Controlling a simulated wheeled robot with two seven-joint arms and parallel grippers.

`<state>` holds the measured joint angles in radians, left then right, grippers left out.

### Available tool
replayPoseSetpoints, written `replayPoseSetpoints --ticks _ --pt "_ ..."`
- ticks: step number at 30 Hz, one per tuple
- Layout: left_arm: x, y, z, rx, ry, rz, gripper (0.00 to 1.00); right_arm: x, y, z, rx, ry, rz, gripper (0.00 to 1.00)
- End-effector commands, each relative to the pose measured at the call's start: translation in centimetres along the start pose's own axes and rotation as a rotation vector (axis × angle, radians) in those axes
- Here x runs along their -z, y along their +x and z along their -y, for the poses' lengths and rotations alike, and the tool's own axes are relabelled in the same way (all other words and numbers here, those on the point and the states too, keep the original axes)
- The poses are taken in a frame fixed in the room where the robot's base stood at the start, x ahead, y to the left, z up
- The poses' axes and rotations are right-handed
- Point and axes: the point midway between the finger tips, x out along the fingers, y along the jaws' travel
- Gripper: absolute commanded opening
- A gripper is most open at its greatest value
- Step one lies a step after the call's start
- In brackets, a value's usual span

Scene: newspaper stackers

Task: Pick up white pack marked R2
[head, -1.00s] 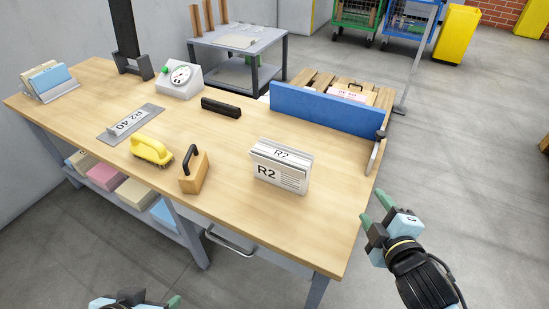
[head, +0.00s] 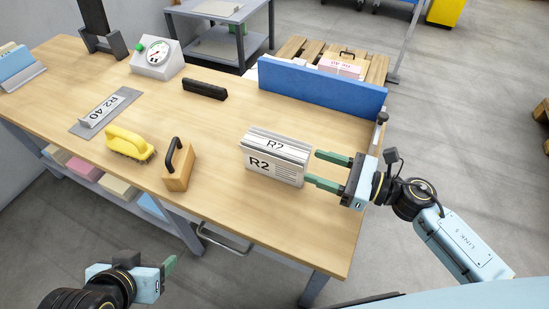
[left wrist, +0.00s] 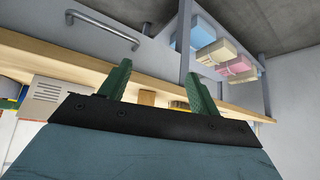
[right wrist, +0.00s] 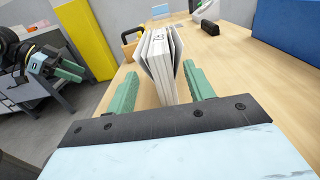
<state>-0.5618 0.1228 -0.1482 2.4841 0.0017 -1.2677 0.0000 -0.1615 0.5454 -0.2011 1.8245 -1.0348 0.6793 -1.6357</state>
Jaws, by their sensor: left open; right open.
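The white pack marked R2 (head: 274,160) stands upright on the wooden table near its right end. My right gripper (head: 328,171) is open at the pack's right end, with its fingertips close to it. In the right wrist view the pack (right wrist: 160,62) shows end-on between the two spread green fingers (right wrist: 160,90); I cannot tell whether they touch it. My left gripper (head: 165,268) is empty in front of the table. In the left wrist view its fingers (left wrist: 158,88) are apart, below the table edge.
A blue upright panel (head: 320,88) stands behind the pack. A wooden block with a black handle (head: 178,168), a yellow brush (head: 128,143), a black bar (head: 205,90) and a dial gauge (head: 157,58) sit to the left. The tabletop in front of the pack is clear.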

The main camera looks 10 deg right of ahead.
Motion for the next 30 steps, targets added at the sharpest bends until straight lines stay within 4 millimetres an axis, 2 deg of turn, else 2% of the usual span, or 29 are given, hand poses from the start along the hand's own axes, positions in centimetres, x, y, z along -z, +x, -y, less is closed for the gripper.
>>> replayPoseSetpoints --ticks 3,11,19,23,29,30 --pt "0.6 0.1 -0.1 -0.002 0.001 -0.031 0.62 -0.1 2.2 0.0 0.000 -0.001 0.003 0.53" --pt "1.1 0.2 -0.1 -0.003 0.002 -0.058 0.62 -0.2 4.2 0.1 0.000 0.001 0.002 0.53" --pt "2.6 0.3 -0.5 -0.011 0.003 -0.139 0.62 -0.6 8.1 0.2 0.001 0.003 0.003 0.53" --pt "3.0 0.3 -0.6 -0.014 0.003 -0.158 0.62 -0.6 8.8 0.1 0.001 0.003 0.002 0.53" --pt "3.2 0.2 -0.8 -0.017 0.001 -0.165 0.62 -0.6 8.8 0.1 0.002 0.004 0.002 0.53" --pt "3.2 0.2 -0.8 -0.017 0.001 -0.165 0.62 -0.6 8.8 0.1 0.002 0.004 0.002 0.49"
